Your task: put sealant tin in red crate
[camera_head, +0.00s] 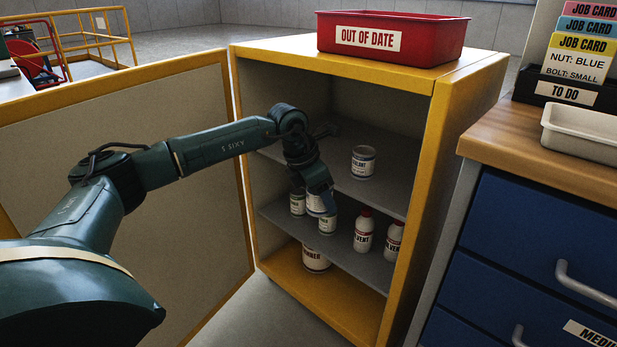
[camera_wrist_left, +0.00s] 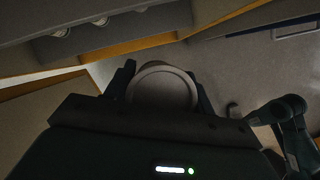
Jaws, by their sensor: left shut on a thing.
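My left gripper (camera_head: 318,204) reaches into the open yellow cabinet at its middle shelf. It is shut on a tin (camera_head: 315,206), partly hidden by the fingers; I cannot read its label. In the left wrist view the tin's round pale end (camera_wrist_left: 163,86) shows between the fingers. The red crate (camera_head: 442,42), labelled "OUT OF DATE", stands on the cabinet top, above and right of the gripper. My right gripper is not in view.
Two small tins (camera_head: 297,205) (camera_head: 327,226) and red-capped solvent bottles (camera_head: 364,232) are close to the gripper. A larger tin (camera_head: 316,260) stands on the cabinet floor. The open cabinet door (camera_head: 130,130) is at left, a blue drawer unit (camera_head: 530,240) at right.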

